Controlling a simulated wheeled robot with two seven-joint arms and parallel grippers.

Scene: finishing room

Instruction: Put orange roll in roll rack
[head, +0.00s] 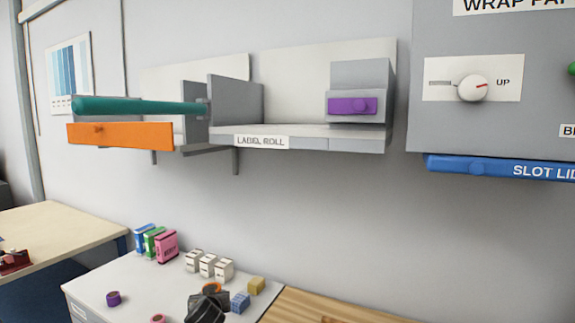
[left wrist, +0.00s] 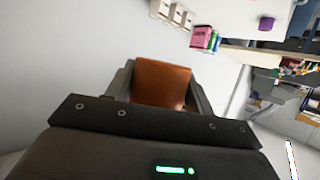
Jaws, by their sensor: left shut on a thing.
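The orange roll (left wrist: 161,82) is between the two fingers of my left gripper (left wrist: 158,88) in the left wrist view. In the head view my left gripper (head: 208,301) is a dark shape at the bottom edge, and a bit of the orange roll (head: 212,287) shows just above it. The gripper is over the white-topped table, below the wall shelf. The wall unit marked LABEL ROLL (head: 262,141) has a teal rod (head: 140,106) and an orange front bar (head: 120,136) at its left; I cannot tell if it is the roll rack. My right gripper is not in view.
The white-topped table (head: 95,287) carries pink, green and blue boxes (head: 166,245), white boxes (head: 207,264), a purple roll (head: 113,298), a pink roll (head: 158,319), and blue and yellow blocks (head: 256,285). A grey panel with a blue SLOT LID bar (head: 500,168) hangs at right.

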